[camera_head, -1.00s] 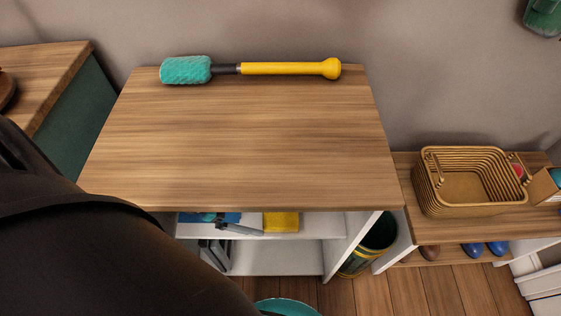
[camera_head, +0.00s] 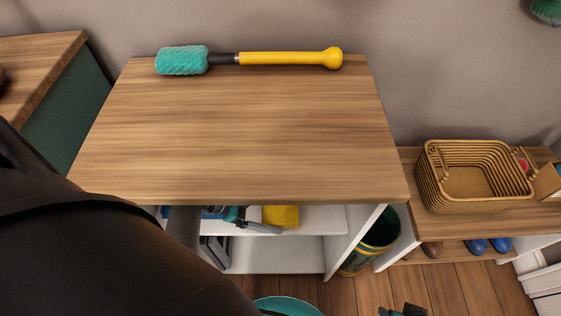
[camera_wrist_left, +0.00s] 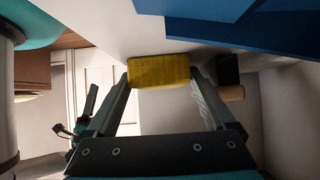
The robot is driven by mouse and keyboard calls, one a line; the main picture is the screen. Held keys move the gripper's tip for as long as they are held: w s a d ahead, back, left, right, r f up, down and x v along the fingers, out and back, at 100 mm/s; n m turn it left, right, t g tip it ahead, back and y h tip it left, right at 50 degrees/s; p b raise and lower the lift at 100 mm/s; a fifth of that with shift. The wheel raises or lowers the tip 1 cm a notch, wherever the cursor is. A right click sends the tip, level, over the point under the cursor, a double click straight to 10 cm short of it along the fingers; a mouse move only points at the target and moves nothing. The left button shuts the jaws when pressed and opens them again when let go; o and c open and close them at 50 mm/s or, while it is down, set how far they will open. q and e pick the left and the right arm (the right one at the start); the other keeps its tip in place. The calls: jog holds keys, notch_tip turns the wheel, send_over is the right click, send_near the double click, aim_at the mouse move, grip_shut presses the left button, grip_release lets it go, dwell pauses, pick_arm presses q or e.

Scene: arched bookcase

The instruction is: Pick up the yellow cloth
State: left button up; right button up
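The yellow cloth (camera_head: 281,216) lies folded on the upper white shelf below the wooden top, near the front. In the left wrist view the cloth (camera_wrist_left: 158,69) shows between and just beyond the fingertips. My left gripper (camera_head: 268,227) is at the shelf opening beside the cloth, partly hidden by the tabletop. In the left wrist view the left gripper (camera_wrist_left: 161,79) has its fingers spread wide and holds nothing; whether they touch the cloth I cannot tell. A dark part, apparently my right gripper (camera_head: 403,311), shows at the bottom edge, too little to judge.
The wooden top (camera_head: 240,130) overhangs the shelf and bears a teal duster with a yellow handle (camera_head: 285,58). A blue object (camera_wrist_left: 220,35) is near the cloth. A dark bin (camera_head: 372,250) stands right, and a wicker basket (camera_head: 455,205) sits on a low bench.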

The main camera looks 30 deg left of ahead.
pick_arm(q)
jog(key=c, duration=1)
jog(key=shift+r, duration=0.15)
